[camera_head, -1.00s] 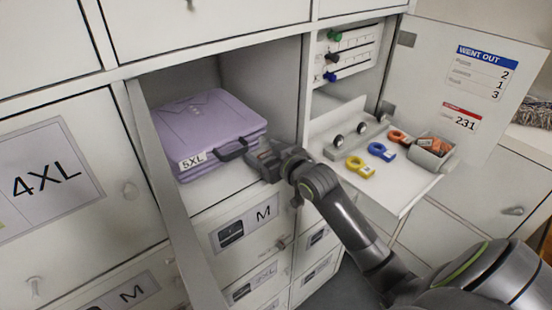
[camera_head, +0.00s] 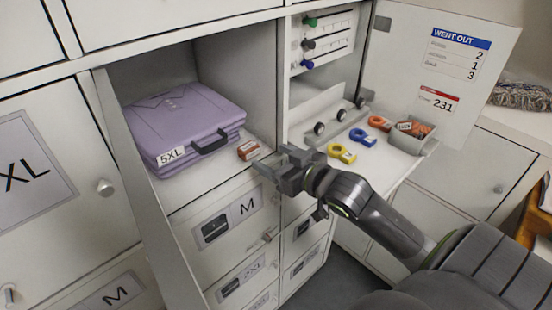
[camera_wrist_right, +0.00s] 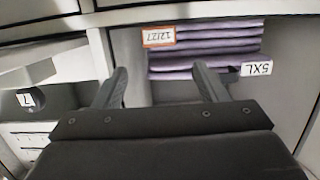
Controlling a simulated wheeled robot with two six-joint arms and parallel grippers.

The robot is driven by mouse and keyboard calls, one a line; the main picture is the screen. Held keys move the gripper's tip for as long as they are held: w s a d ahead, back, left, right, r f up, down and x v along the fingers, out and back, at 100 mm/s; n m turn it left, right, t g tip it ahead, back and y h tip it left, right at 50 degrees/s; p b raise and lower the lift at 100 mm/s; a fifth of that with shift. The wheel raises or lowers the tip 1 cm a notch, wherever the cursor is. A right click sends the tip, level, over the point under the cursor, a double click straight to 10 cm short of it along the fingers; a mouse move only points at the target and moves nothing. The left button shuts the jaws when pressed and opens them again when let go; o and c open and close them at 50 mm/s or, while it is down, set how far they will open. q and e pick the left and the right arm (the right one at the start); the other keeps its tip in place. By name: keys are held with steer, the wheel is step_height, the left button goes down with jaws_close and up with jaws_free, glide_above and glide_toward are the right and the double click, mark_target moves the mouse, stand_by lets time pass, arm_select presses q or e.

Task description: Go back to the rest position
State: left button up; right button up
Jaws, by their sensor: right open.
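My right gripper (camera_head: 268,172) is open and empty, just in front of the open compartment (camera_head: 205,190) at its lower right edge. Its two dark fingers (camera_wrist_right: 160,90) also show apart in the right wrist view, with nothing between them. A purple folded stack (camera_head: 185,125) with a 5XL tag and a dark handle lies in the compartment. It also shows in the wrist view (camera_wrist_right: 205,50). A small orange-brown labelled block (camera_head: 248,150) sits to the right of the stack, clear of the gripper. My left gripper is not in view.
An open door (camera_head: 430,120) with a "WENT OUT" card stands at right. A fold-down shelf (camera_head: 385,172) holds yellow (camera_head: 341,153), blue (camera_head: 362,137) and red (camera_head: 380,122) tags and a grey bin (camera_head: 418,143). The compartment's door (camera_head: 150,210) hangs open at left.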

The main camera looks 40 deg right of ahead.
stand_by(0.4)
steer(key=s+f+m+g+h, duration=0.2)
steer(key=s+f+g+h, duration=0.2)
steer(key=s+f+g, duration=1.4)
steer(key=s+d+f+t+b, duration=0.15)
steer(key=s+f, duration=0.25)
steer(key=f, duration=1.2)
steer(key=s+f+t, duration=0.3)
steer(key=s+f, duration=0.1)
steer(key=f, duration=1.2)
steer(key=s+a+f+b, duration=0.1)
steer(key=s+f, duration=1.3)
steer(key=f, duration=0.1)
steer(key=shift+a+f+g+y, duration=0.3)
steer(key=shift+a+g+y, duration=0.05)
steer(key=shift+g+y, duration=0.1)
